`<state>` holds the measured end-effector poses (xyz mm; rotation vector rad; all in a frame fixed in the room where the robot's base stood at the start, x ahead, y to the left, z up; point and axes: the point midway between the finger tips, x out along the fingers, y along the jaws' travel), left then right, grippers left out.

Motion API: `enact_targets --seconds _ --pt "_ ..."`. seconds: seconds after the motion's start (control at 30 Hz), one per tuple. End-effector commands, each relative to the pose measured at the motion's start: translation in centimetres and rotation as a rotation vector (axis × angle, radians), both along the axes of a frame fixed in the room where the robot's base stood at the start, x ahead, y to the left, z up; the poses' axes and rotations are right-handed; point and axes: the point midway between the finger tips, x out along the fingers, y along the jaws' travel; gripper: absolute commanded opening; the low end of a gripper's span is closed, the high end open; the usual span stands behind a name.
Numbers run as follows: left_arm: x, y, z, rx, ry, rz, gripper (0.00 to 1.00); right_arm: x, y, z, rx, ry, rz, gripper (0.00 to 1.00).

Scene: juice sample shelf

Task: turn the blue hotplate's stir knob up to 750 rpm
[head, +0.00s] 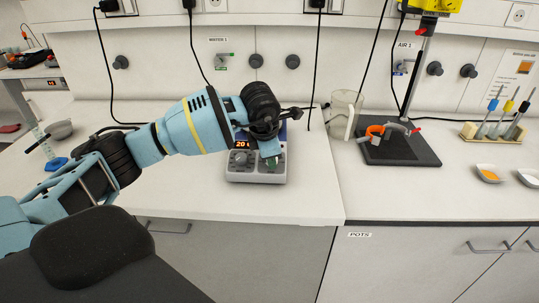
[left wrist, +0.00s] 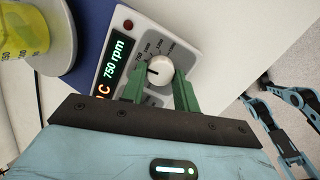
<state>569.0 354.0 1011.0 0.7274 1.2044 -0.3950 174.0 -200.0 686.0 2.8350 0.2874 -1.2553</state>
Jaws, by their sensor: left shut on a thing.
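The hotplate (head: 256,178) stands on the bench with its front panel facing me, partly hidden by my left arm. In the left wrist view its blue casing (left wrist: 92,14) and white panel show, and the display (left wrist: 114,62) reads 750 rpm. The white stir knob (left wrist: 159,68) sits on a grey dial with printed numbers. My left gripper (head: 270,156) is at the panel. In the left wrist view its green fingers (left wrist: 158,88) lie on either side of the knob, shut on it.
A beaker of yellow liquid (left wrist: 27,28) stands on the hotplate's round plate. Right of the hotplate are a clear jug (head: 343,115) and a stand with a dark base (head: 400,150). The bench front between them and the edge is clear.

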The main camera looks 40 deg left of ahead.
Motion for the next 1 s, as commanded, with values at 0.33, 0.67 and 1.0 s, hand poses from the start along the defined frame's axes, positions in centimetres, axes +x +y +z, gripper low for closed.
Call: enact_targets --seconds 0.33,0.67,1.0 --pt "0.09 0.03 0.15 0.021 0.01 -0.078 0.07 0.06 -0.06 0.08 -0.002 -0.002 0.002 0.36" --pt "0.1 0.01 0.15 0.022 0.01 -0.083 0.07 0.03 -0.2 0.05 -0.005 -0.002 0.006 0.36" --pt "0.07 0.0 0.09 0.022 0.012 -0.082 0.52 0.02 -0.18 0.05 -0.005 -0.001 0.006 0.36"
